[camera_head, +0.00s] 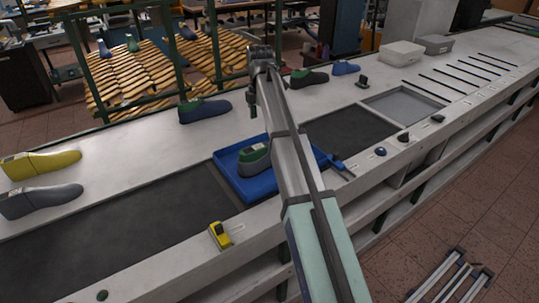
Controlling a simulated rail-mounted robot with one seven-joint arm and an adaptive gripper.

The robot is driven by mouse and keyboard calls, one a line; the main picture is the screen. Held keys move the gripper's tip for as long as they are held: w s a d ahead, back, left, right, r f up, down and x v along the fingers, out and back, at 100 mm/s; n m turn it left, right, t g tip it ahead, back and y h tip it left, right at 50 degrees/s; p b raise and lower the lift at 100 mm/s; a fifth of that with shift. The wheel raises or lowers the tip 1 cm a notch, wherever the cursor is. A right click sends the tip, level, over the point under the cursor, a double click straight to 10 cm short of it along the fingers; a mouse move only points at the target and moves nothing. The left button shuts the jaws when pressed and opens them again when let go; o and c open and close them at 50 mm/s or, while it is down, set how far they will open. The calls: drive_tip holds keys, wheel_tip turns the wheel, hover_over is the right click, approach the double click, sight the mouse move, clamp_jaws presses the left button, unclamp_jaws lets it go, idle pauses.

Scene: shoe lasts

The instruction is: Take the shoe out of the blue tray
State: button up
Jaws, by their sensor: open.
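The blue tray (232,185) sits on the conveyor line in the middle of the bench. A shoe last (254,160), dark grey-blue with a green top, lies in it. My arm crosses in front of the tray and hides its right part and perhaps part of the shoe. My gripper (261,52) is the dark end of the arm at the top, beyond the tray in the picture and apart from the shoe. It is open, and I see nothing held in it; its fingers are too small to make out.
A blue-green shoe last (205,110) stands behind the tray. Yellow (42,163) and grey (40,200) lasts stand at left. A dark green last (309,78) and a blue one (345,68) stand behind. A yellow device (220,235) is at the front edge. The dark belt left of the tray is clear.

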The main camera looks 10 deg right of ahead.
sight(262, 145)
wheel_tip(262, 145, down, 9)
drive_tip(key=shift+f+p, duration=0.1)
drive_tip(key=shift+p, duration=1.05)
drive_tip(key=shift+s+f+p, duration=0.15)
drive_tip(key=shift+f+p, duration=1)
drive_tip(key=shift+f, duration=1.45)
clamp_jaws()
